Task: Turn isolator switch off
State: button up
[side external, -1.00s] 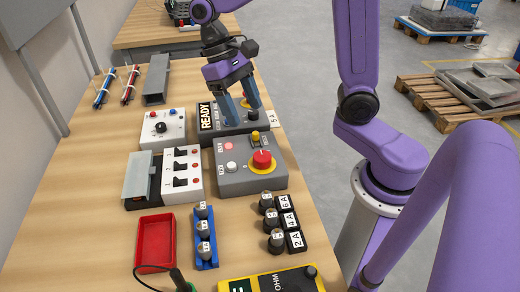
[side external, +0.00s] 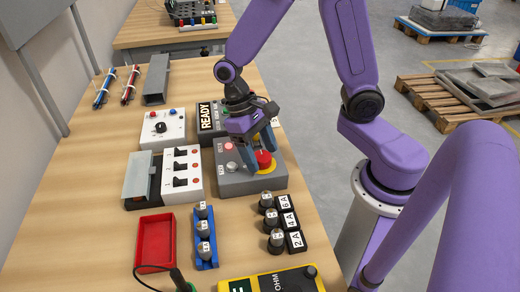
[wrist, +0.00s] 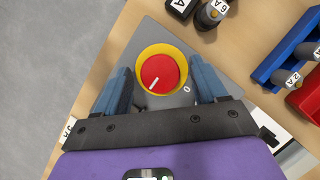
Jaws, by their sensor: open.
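The isolator switch is a round red knob (side external: 264,161) on a yellow ring, set on a grey box (side external: 236,184). In the wrist view the red knob (wrist: 165,69) has a white mark pointing lower left; a "0" is printed on the box to the lower right of the knob. My gripper (side external: 262,157) is open over the box. In the wrist view its blue fingers stand on either side of the knob, with a gap on each side. I cannot tell the exact fingertip height. The box's far right part is hidden behind my gripper.
A black READY box (side external: 206,118) stands behind the grey box. A white breaker panel (side external: 194,159) stands to its left. Fuses with labelled black bases (side external: 290,219), a blue fuse holder (side external: 206,262) and a red tray (side external: 156,240) lie nearer the camera.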

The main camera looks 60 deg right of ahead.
jog(key=c, duration=1.1)
jog(key=shift+o, duration=0.2)
jog(key=shift+n, duration=0.3)
jog(key=n, duration=0.2)
jog(key=n+h, duration=0.1)
jog(key=shift+a+n+h, duration=0.15)
jog(key=shift+n+h, duration=0.15)
jog(key=shift+n, duration=0.1)
jog(key=n, duration=0.2)
jog(key=n+t+h, duration=0.1)
jog(key=n, duration=0.1)
jog(key=shift+s+a+n+h, duration=0.1)
jog(key=shift+n+h, duration=0.2)
jog(key=n, duration=0.2)
jog(key=n+t, duration=0.1)
jog(key=n, duration=0.1)
jog(key=shift+s+a+t+h, duration=0.1)
jog(key=shift+t+h, duration=0.2)
jog(key=shift+h, duration=0.1)
jog(key=shift+s+n+t, duration=0.1)
jog(key=shift+n+t, duration=0.8)
jog(key=shift+n, duration=1.6)
